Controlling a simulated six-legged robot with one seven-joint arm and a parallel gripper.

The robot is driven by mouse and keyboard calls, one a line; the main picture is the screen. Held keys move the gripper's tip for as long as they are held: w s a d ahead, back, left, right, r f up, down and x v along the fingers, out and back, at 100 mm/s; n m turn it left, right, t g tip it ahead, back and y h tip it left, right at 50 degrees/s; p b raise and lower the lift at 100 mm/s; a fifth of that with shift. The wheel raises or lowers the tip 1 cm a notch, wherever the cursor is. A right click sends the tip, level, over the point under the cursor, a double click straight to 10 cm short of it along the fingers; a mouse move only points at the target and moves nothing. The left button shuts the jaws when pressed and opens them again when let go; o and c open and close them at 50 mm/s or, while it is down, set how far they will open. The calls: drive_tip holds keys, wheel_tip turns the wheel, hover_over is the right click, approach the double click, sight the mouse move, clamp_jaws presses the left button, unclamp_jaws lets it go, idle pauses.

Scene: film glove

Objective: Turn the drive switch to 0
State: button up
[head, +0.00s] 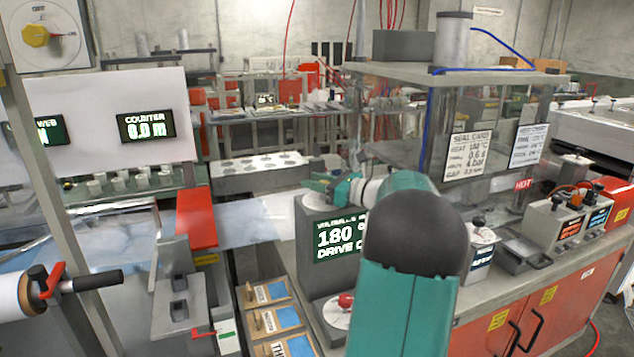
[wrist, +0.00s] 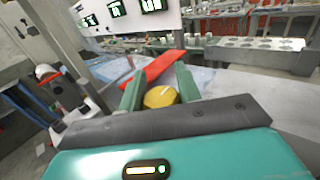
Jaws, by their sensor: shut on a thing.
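A yellow round knob (wrist: 160,97) sits between the two green fingers of my gripper (wrist: 158,88) in the wrist view; the fingers close on its sides. No marking or position scale on it can be read. In the head view my gripper (head: 326,184) is at the top of a grey box (head: 312,222), and the knob is hidden there. The box's display (head: 337,238) reads 180 and a line beginning "DRIVE", partly covered by my arm. Lower on the same unit, a red knob (head: 345,301) sits on a pale round plate.
Another yellow knob (head: 37,36) is on a white plate at the upper left. A red bar (head: 196,217) stands left of the box, also in the wrist view (wrist: 152,69). Wooden labelled blocks (head: 265,293) lie below. A glass-walled machine (head: 470,120) stands at right.

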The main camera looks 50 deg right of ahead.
drive_tip(key=o, duration=1)
drive_tip(key=shift+c, duration=0.2)
drive_tip(key=shift+s, duration=0.15)
drive_tip(key=s+d, duration=0.2)
drive_tip(key=s, duration=1.1)
drive_tip(key=shift+s, duration=0.2)
